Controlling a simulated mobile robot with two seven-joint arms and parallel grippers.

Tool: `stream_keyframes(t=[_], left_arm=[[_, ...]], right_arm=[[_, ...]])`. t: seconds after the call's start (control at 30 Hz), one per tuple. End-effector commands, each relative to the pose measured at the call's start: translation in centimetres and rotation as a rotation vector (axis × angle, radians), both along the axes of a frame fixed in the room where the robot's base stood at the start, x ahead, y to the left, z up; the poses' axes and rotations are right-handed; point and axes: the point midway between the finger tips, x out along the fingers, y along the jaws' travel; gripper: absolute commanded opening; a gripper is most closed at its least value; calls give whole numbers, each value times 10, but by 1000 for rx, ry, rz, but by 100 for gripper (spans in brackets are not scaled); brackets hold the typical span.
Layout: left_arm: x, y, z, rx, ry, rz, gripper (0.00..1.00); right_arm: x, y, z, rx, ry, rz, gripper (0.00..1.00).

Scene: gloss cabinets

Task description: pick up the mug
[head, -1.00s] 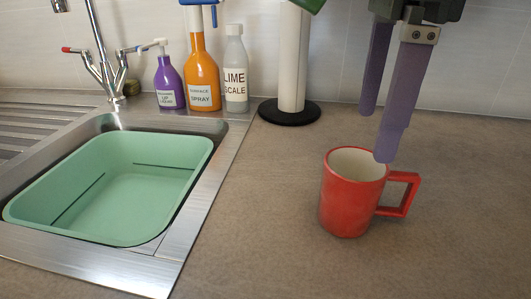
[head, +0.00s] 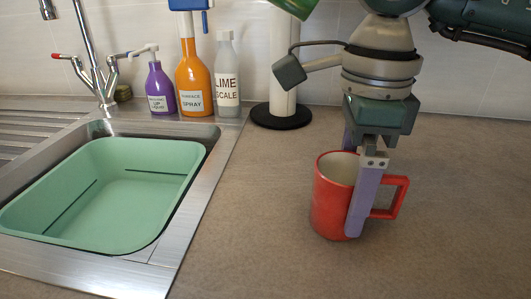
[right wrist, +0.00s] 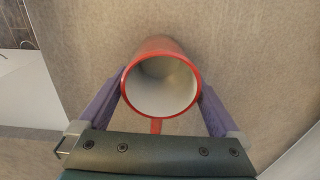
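The red mug (head: 330,200) with a cream inside stands upright on the brown counter, its handle (head: 402,196) to the right in the head view. In the right wrist view, I look down into the mug (right wrist: 161,85), with its handle (right wrist: 156,126) pointing toward my palm. My right gripper (head: 352,185) is lowered over the mug, pointing down. Its two purple fingers straddle the mug's outside, one on each side, very close to the wall; firm contact cannot be made out. The far finger is mostly hidden behind the mug in the head view. My left gripper is not in view.
A sink with a green basin (head: 165,158) is at the left. A purple bottle (head: 160,88), an orange spray bottle (head: 194,78) and a lime scale bottle (head: 227,88) stand behind it. A white pole on a black base (head: 281,117) stands behind the mug. The right counter is clear.

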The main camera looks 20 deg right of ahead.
Motion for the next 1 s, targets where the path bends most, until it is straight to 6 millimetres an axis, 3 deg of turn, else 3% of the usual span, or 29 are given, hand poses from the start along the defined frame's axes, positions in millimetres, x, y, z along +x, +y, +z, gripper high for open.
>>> stream_keyframes(t=[0.07,0.83,1.0], left_arm=[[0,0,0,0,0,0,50],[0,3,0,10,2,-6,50],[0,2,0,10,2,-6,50]], right_arm=[[0,0,0,0,0,0,89],[0,0,1,1,-2,0,2],[0,0,2,1,-2,0,0]])
